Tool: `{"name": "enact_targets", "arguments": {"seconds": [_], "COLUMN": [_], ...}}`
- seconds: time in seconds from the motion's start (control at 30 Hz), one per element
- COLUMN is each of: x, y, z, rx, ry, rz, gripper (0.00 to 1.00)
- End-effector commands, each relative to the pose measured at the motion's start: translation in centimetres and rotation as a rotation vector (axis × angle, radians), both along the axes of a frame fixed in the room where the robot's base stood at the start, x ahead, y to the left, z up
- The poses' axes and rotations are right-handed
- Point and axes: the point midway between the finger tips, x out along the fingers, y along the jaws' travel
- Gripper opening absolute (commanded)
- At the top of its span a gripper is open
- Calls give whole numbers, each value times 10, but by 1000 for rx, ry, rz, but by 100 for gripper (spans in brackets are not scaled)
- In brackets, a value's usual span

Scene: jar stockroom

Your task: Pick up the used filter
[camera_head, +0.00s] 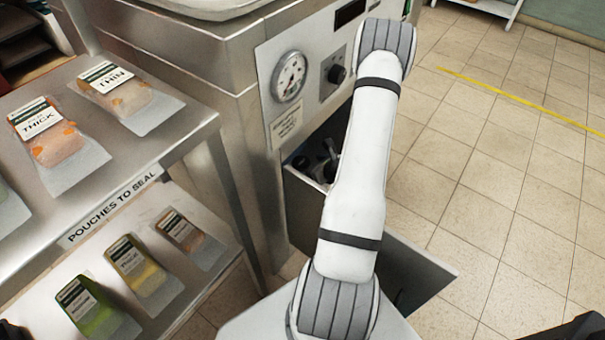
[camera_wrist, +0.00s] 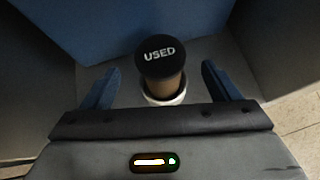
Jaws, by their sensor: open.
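The used filter (camera_wrist: 160,62) shows in the wrist view as an upright cylinder with a black top marked "USED", a brown body and a white ring at its base. It stands inside a grey compartment. My gripper (camera_wrist: 160,88) is open, with one blue finger on each side of the filter and a visible gap to both. In the head view my arm hides most of the open drawer (camera_head: 300,205) below the gauge panel, and the filter cannot be made out there. Dark parts of my gripper show in the drawer beside my arm.
A steel machine with a pressure gauge (camera_head: 289,77) and a black knob (camera_head: 337,74) stands above the drawer. A steel shelf labelled "POUCHES TO SEAL" (camera_head: 112,207) holds several pouches at the left. The tiled floor (camera_head: 500,200) at the right is clear. A blue wall (camera_wrist: 140,25) stands behind the filter.

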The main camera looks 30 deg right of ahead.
Motion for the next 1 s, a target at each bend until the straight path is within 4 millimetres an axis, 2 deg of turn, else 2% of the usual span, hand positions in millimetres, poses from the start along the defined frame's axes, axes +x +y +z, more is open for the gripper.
{"name": "enact_targets", "arguments": {"seconds": [0.1, 0.37, 0.67, 0.9, 1.0], "x": [8, 27, 61, 63, 63], "y": [3, 5, 7, 7, 7], "z": [-11, -24, -47, -46, -46], "rx": [2, 1, 2, 2, 2], "ry": [2, 3, 3, 3, 3], "rz": [1, -1, -2, -4, -4], "gripper": [83, 83, 83, 82, 74]}}
